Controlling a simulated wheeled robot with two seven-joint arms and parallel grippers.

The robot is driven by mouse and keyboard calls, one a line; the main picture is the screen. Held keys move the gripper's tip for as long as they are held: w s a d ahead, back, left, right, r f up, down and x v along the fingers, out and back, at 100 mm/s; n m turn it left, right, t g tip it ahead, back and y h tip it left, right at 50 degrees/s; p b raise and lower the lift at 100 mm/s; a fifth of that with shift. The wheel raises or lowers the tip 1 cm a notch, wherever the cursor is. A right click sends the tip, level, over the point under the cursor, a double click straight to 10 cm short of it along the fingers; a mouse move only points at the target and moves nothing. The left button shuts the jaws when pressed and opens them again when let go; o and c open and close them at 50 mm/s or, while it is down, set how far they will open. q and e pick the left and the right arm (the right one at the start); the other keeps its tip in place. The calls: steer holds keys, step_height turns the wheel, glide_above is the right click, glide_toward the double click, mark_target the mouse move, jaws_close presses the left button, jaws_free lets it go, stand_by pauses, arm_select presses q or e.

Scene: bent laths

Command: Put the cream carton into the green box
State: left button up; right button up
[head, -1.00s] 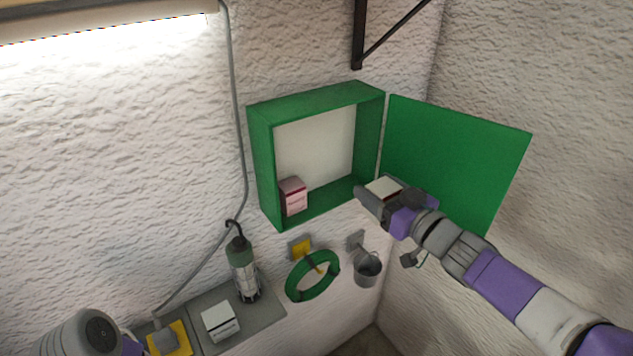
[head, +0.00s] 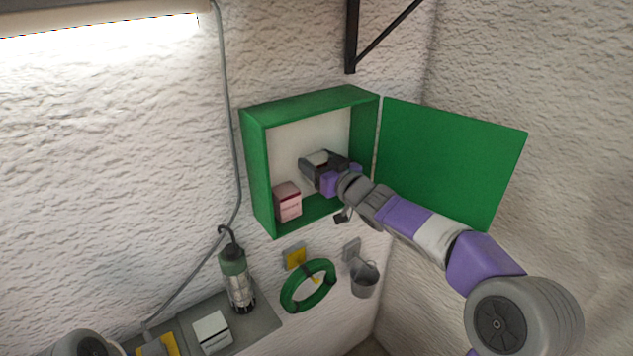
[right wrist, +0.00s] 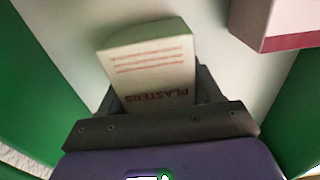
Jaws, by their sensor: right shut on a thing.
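The green box (head: 258,180) is an open wall cabinet with a pale back; its green door (head: 450,160) is swung out to the right. My right gripper (head: 313,166) is inside the box opening, shut on the cream carton (head: 319,158). In the right wrist view the cream carton (right wrist: 150,65) shows red print reading "PLASTERS" and sits between the fingers. In the head view the gripper hides most of it. It appears held above the box floor, though the exact gap cannot be told. My left gripper is out of view.
A pink carton (head: 287,203) stands in the box's lower left corner, left of my gripper; it also shows in the right wrist view (right wrist: 280,22). Below are a lamp (head: 236,275), a white box (head: 212,332) on a grey shelf, a green coil (head: 290,295) and a bucket (head: 364,280).

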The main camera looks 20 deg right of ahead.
step_height(320, 180, down, 4)
steer(key=shift+f+b, duration=0.15)
steer(key=shift+b, duration=0.7)
steer(key=shift+w+f, duration=0.2)
steer(key=shift+f, duration=0.05)
steer(key=shift+f, duration=0.25)
steer(key=o, duration=1.1)
steer(key=shift+c, duration=0.2)
steer(key=shift+r, duration=0.1)
